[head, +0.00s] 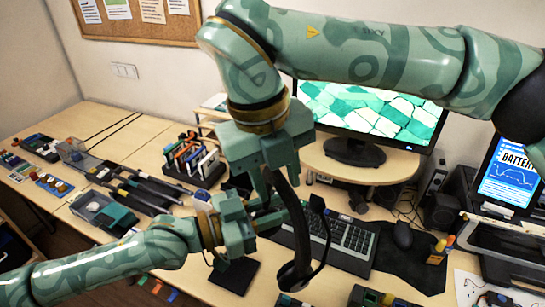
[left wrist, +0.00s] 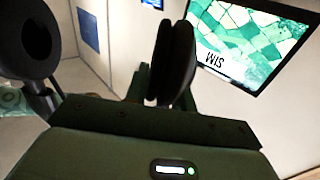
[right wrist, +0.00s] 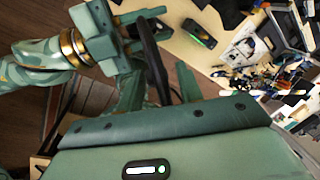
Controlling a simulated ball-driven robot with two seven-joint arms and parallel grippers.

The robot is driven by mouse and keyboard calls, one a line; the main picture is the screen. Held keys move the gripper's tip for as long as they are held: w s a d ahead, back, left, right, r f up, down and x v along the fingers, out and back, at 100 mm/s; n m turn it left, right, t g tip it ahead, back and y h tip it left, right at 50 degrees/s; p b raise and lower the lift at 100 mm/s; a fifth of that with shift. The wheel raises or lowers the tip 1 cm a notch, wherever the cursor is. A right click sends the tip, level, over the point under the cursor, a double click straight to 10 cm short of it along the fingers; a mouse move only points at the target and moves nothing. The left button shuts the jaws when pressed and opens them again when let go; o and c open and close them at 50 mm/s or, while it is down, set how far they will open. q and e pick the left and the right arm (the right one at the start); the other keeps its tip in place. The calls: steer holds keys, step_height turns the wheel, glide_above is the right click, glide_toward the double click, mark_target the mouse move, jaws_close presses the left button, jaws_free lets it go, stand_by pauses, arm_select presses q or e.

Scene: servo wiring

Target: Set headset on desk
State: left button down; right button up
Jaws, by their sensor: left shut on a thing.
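The black headset (head: 294,273) hangs in the air above the desk (head: 205,285), its band upright and an ear cup low. My left gripper (head: 300,214) reaches in from the left and is shut on the headset; dark ear pads (left wrist: 172,62) show between its fingers in the left wrist view. My right gripper (head: 281,176) points down from above, with the headband between its fingers. In the right wrist view the band (right wrist: 148,55) runs between its parted fingers (right wrist: 160,88). The exact contact on the band is partly hidden.
A keyboard (head: 345,240), mouse (head: 403,235) and dark mat (head: 415,265) lie right of the grippers. The monitor (head: 375,115) stands behind on a riser. Tools, a tool rack (head: 192,160) and clear boxes fill the left side. A dark flat pad (head: 234,275) lies below.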

steer(key=shift+f, duration=0.1)
jaws_close()
arm_select(q)
steer(key=c, duration=1.1)
jaws_free()
steer(key=shift+a, duration=0.1)
